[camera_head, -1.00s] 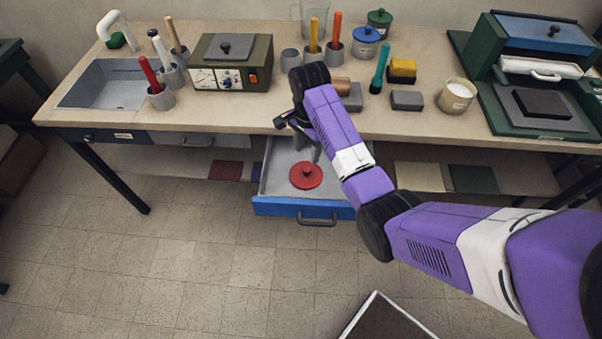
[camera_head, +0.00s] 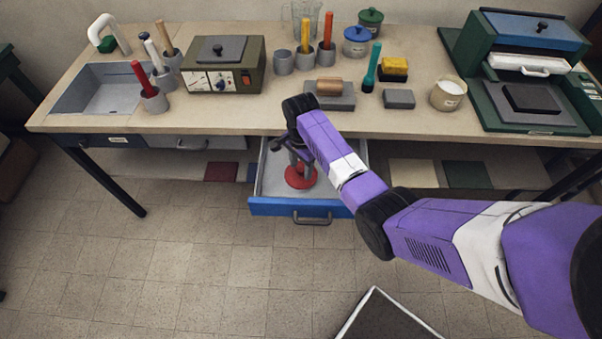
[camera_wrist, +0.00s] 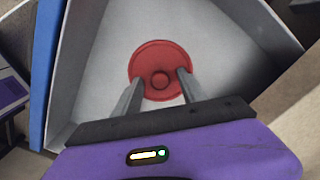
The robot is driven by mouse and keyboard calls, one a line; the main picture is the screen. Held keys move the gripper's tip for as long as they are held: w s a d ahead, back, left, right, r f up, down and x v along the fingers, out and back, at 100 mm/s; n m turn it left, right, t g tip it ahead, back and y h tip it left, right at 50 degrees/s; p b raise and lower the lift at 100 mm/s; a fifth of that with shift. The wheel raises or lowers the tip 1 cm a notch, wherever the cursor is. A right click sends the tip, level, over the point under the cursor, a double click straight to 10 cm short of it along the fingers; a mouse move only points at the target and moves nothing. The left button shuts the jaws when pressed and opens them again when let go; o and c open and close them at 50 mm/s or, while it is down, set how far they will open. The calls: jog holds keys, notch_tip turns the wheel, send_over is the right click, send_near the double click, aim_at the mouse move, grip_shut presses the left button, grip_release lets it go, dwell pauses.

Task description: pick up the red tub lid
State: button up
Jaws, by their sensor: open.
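The red tub lid (camera_head: 301,177) lies flat in the open blue-fronted drawer (camera_head: 290,207). In the wrist view the lid (camera_wrist: 160,58) shows as a red disc with a round knob at its centre. My gripper (camera_head: 300,167) is above the lid and hides part of it in the head view. In the wrist view my gripper (camera_wrist: 158,78) is open, its two grey fingers apart on either side of the knob and overlapping the lid's near part. I cannot tell how far the fingertips are above the lid.
The workbench top (camera_head: 225,117) overhangs the drawer behind my gripper. A roller on a grey block (camera_head: 333,101) and a grey block (camera_head: 398,99) stand near its front edge. The drawer walls (camera_wrist: 222,42) surround the lid, with bare drawer floor around it.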

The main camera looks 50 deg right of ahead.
grip_shut()
jog(key=shift+r, duration=0.15)
